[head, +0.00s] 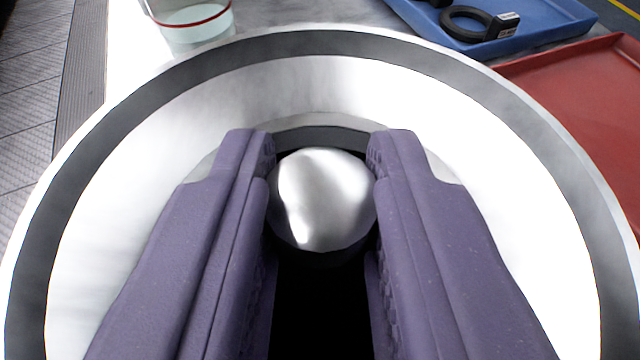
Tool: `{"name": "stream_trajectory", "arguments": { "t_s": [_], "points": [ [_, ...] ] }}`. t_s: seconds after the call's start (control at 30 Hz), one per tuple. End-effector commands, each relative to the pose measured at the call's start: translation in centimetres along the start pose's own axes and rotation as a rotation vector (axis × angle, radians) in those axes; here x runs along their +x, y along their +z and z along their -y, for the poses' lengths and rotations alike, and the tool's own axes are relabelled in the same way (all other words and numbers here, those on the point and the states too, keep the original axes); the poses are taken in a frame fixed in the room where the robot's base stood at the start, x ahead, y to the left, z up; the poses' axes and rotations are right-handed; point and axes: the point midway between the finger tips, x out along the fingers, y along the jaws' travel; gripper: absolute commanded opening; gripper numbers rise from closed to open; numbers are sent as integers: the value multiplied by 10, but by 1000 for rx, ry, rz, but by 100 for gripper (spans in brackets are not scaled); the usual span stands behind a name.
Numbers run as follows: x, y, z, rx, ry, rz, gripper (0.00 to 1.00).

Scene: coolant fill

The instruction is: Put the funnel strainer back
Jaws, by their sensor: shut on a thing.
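A wide round metal piece, which looks like the funnel strainer (130,200), fills most of the head view. It has a pale outer rim, a dark grey ring and a shiny light inner face. A rounded shiny metal knob (325,195) stands at its middle. My gripper (321,160) reaches in from the bottom of the view, with its two purple fingers shut on the knob, one on each side. The near part of the round piece is hidden behind the fingers. I cannot tell what lies beneath it.
A clear container with a red rim (190,28) stands at the top left. A blue tray (540,25) at the top right holds a black ring-shaped item (465,22). A red tray (585,95) lies at the right. Grey slatted flooring (30,90) shows at the left.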

Motion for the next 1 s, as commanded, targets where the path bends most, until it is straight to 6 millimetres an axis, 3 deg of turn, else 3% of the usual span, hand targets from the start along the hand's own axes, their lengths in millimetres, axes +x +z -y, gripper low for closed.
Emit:
{"name": "stream_trajectory", "arguments": {
  "t_s": [0.03, 0.1, 0.13, 0.6, 0.77, 0.83, 1.0],
  "points": [
    [-1, 17, 0, 2, 2, 38, 33],
    [-1, 17, 0, 3, 3, 39, 49],
    [-1, 17, 0, 3, 2, 39, 52],
    [-1, 18, 0, 5, 2, 39, 52],
    [-5, 8, 0, 5, 2, 39, 52],
    [-10, 0, 0, 5, 2, 39, 52],
    [-54, -2, 1, 3, 0, 32, 52]
  ]
}}
